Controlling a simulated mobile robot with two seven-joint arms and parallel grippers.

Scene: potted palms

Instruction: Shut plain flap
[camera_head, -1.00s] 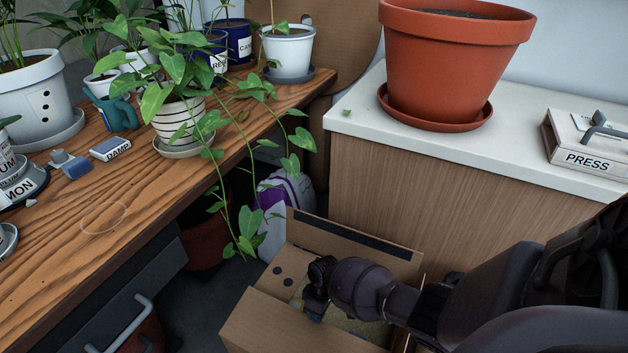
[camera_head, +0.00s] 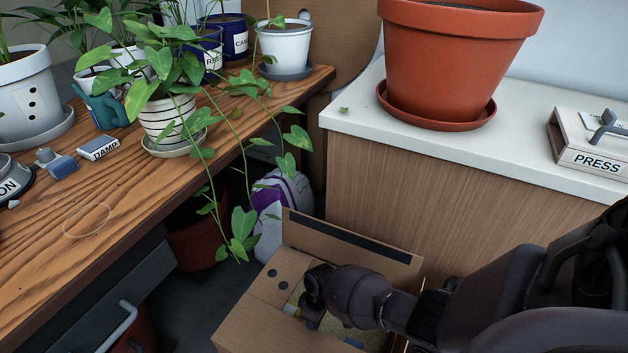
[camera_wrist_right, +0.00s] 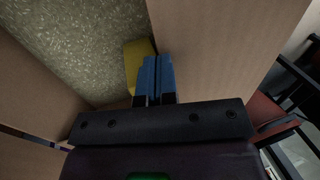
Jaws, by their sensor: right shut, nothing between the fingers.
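An open cardboard box (camera_head: 240,328) stands on the floor at lower middle in the head view. Its back flap (camera_head: 350,238) stands up and carries a black strip. A cardboard part with two dark dots (camera_head: 262,290) is at its left. I cannot tell for sure which panel is the plain flap. My right gripper (camera_head: 309,316) reaches down at the box opening and partly hides it. In the right wrist view its blue fingers (camera_wrist_right: 157,80) are shut and empty beside a bare cardboard panel (camera_wrist_right: 220,45); contact is unclear. My left gripper is not in view.
A yellow thing (camera_wrist_right: 135,62) lies by the speckled surface inside the box. A wooden bench (camera_head: 130,195) with several potted plants is at left; trailing vines (camera_head: 240,235) hang near the box. A white-topped cabinet (camera_head: 400,195) stands behind it. A white-and-purple bag (camera_head: 285,210) is close by.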

